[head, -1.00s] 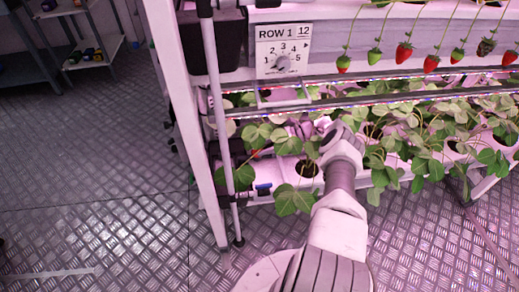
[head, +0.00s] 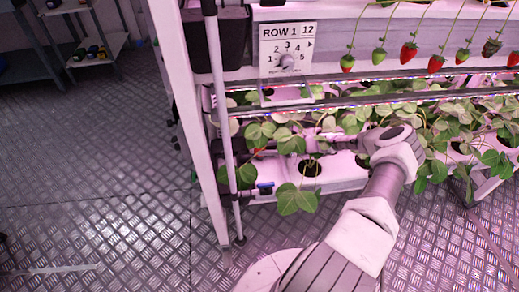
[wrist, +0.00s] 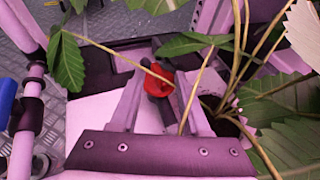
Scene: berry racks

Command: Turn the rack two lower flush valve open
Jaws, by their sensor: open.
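A red knob-like part (wrist: 161,82) with a dark piece over it lies between and beyond the fingertips of my gripper (wrist: 158,90) in the wrist view. I cannot tell whether it is the valve handle. My gripper is open, and contact with the red part cannot be made out. A small red spot (head: 257,152) shows among leaves at the rack's lower left in the head view. Below it is a blue valve handle (head: 265,187) on a pipe; a blue part (wrist: 6,104) is also at the wrist view's left edge. Leaves largely hide my gripper in the head view.
Strawberry leaves (head: 296,199) and stems (wrist: 245,50) crowd around my gripper. A white rack post (head: 190,120) and a thin pipe (head: 222,110) stand at the left. A ROW 1 dial sign (head: 287,48) hangs above. The metal floor (head: 100,200) at left is clear.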

